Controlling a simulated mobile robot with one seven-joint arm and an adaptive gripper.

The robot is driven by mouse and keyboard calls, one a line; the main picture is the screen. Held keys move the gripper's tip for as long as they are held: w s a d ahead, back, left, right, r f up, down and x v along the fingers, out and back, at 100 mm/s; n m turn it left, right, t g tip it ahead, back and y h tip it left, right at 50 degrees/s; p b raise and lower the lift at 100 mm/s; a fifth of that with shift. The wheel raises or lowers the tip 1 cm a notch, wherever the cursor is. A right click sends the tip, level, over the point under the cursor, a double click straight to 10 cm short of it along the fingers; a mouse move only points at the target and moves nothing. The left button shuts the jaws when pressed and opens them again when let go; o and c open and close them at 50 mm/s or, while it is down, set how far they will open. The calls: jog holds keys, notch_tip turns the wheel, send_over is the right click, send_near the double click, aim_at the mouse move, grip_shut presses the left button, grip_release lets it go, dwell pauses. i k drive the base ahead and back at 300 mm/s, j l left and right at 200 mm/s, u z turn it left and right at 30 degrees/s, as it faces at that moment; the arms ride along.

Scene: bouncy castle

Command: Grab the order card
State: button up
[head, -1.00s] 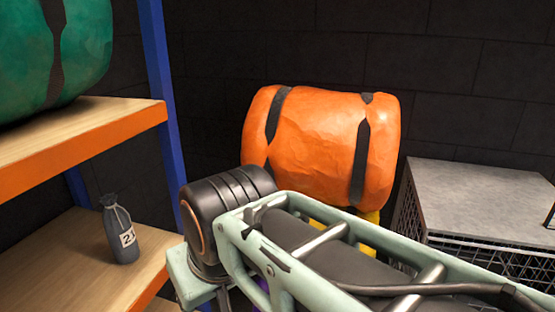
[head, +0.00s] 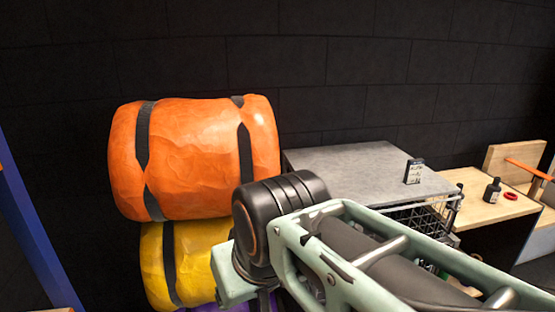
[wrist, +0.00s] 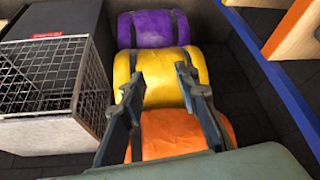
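A small dark card with pale writing (head: 413,171), which looks like the order card, stands upright near the right front edge of a grey-topped wire cage (head: 350,165) in the head view. Its print is too small to read. My arm crosses the lower right of that view, and my gripper's fingers are hidden there. In the wrist view my gripper (wrist: 159,78) is open, with two dark fingers apart and nothing between them. They point toward strapped rolls, away from the card. The card is not visible in the wrist view.
Orange (head: 200,155), yellow (head: 185,260) and purple (wrist: 153,29) rolls are stacked beside the cage. The cage's wire side (wrist: 50,80) shows at left in the wrist view. A wooden table (head: 480,200) at right holds a dark bottle (head: 492,191) and a red ring (head: 510,196).

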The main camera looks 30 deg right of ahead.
aim_at(414, 168)
jog(key=z, duration=1.85)
jog(key=i+j+z, duration=0.1)
jog(key=i, duration=0.35)
jog(key=i+j+z, duration=0.1)
jog(key=i, duration=0.4)
jog(key=i+j, duration=0.2)
jog(key=i, duration=0.25)
jog(key=l+z, duration=0.1)
jog(key=z, duration=0.4)
jog(key=l+z, duration=0.15)
jog(key=z, duration=0.35)
jog(key=j+z, duration=0.3)
jog(key=k+l, duration=0.05)
jog(key=l, duration=0.05)
